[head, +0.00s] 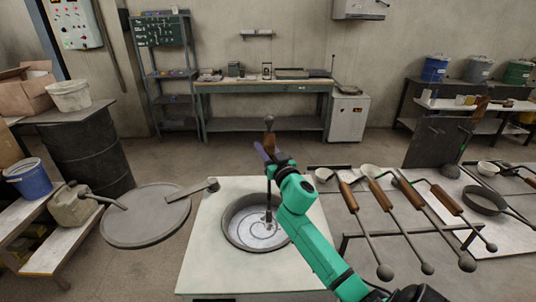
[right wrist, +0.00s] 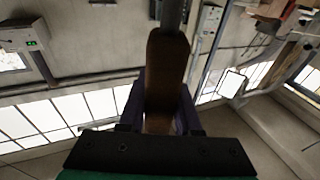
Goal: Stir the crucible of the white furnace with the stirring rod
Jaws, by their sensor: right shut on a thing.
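The white furnace (head: 205,262) stands in front of me with its top open. Its round crucible (head: 232,236) holds a bright silvery melt (head: 255,236) with a swirl pattern on the surface. My right gripper (head: 268,152) is above the crucible, shut on the stirring rod (head: 269,197), which stands nearly upright. The rod's lower end is inside the crucible, at the melt; how deep it goes I cannot tell. In the right wrist view the rod's brown handle (right wrist: 167,75) sits between the jaws. My left gripper is not in view.
The round grey lid (head: 140,218) is swung aside left of the furnace. A workbench (head: 262,88) stands at the back wall.

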